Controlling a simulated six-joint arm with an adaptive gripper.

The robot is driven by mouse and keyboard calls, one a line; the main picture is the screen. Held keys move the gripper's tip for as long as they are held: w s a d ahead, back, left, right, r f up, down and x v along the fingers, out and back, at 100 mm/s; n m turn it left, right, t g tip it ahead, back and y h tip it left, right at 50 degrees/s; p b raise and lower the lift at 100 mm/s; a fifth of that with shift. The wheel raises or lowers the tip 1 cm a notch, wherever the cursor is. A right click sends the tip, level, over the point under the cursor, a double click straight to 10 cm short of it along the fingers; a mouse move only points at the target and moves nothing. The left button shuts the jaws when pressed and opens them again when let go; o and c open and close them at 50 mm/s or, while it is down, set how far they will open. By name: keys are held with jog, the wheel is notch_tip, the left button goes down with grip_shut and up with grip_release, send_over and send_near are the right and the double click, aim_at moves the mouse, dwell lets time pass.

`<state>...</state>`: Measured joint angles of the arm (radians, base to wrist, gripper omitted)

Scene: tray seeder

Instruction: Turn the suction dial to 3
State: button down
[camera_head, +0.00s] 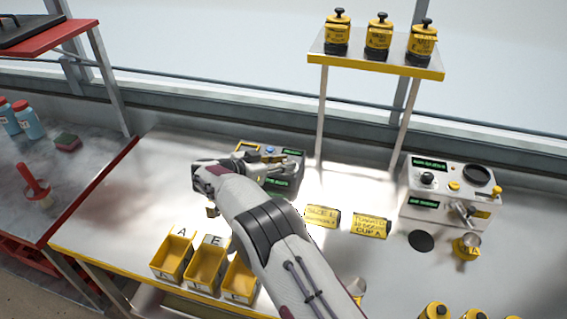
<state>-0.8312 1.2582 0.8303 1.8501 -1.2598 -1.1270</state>
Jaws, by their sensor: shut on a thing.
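My gripper (271,171) is at the front of a grey-and-yellow machine (296,157) at the back middle of the table. The machine has small black labels with green writing, too small to read. My gripper's dark fingers are shut on what appears to be the suction dial on this machine's front. The dial itself is hidden behind my gripper and wrist, so its setting cannot be read.
A white machine (487,208) with a black knob stands at right. Yellow letter bins (172,254) are at front left of my arm. Yellow signs (370,227) lie right of my arm. A shelf (372,67) with yellow jars rises behind.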

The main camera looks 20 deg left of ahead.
jog(key=shift+r, duration=0.2)
dwell(0.3)
jog(key=c, duration=1.8)
grip_release()
jog(key=shift+f, duration=0.1)
jog(key=shift+s+a, duration=0.15)
jog(key=v, duration=1.1)
jog(key=shift+s+a, duration=0.2)
jog(key=shift+a, duration=0.05)
